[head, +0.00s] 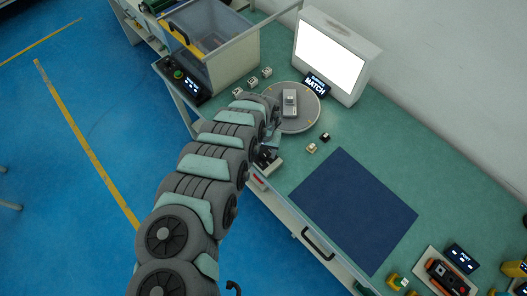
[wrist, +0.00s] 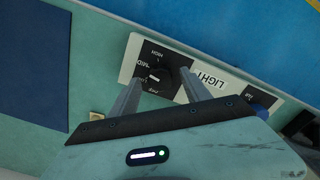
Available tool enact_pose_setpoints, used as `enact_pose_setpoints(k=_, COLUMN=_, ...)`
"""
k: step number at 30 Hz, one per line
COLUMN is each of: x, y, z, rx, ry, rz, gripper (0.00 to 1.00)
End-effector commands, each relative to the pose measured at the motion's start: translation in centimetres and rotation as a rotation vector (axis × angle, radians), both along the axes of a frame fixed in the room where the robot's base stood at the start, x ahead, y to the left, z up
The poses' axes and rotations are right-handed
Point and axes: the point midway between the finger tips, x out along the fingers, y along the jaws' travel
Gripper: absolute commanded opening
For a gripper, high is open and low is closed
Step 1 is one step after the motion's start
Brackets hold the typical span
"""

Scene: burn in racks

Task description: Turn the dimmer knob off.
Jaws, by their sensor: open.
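The dimmer knob (wrist: 160,77) is a black knob on a black dial plate marked HIGH and MID. The plate is set on a white panel (wrist: 207,76) labelled LIGHT, which appears upside down in the wrist view. A short white mark shows beside the knob; I cannot tell its exact setting. My gripper (wrist: 163,79) is open, with one finger on each side of the knob in the picture. Contact with the knob cannot be seen. In the head view my gripper (head: 269,151) is over the table's front edge, and my arm largely hides the panel.
A blue mat (head: 352,212) lies to the right. A round turntable (head: 312,118) with a grey device and a lit white light box (head: 330,55) stand behind. Small blocks (head: 312,148) lie near the gripper. A clear-walled bin (head: 215,45) is at back left.

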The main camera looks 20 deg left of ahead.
Motion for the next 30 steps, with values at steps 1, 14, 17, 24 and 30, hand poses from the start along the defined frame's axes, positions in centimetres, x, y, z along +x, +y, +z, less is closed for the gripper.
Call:
enact_pose_setpoints(k=1, x=-0.06, y=-0.09, z=-0.34, rx=-0.001, ry=0.001, rz=0.000, gripper=0.56)
enact_pose_setpoints(k=14, x=-0.06, y=0.04, z=-0.70, rx=0.001, ry=0.000, rz=0.000, gripper=0.53)
enact_pose_setpoints(k=17, x=-0.04, y=0.05, z=-0.68, rx=0.001, ry=0.000, rz=0.001, gripper=0.45)
enact_pose_setpoints(k=24, x=-0.03, y=0.05, z=-0.68, rx=0.001, ry=-0.001, rz=0.001, gripper=0.26)
enact_pose_setpoints(k=30, x=-0.02, y=0.06, z=-0.67, rx=0.001, ry=-0.001, rz=0.001, gripper=0.09)
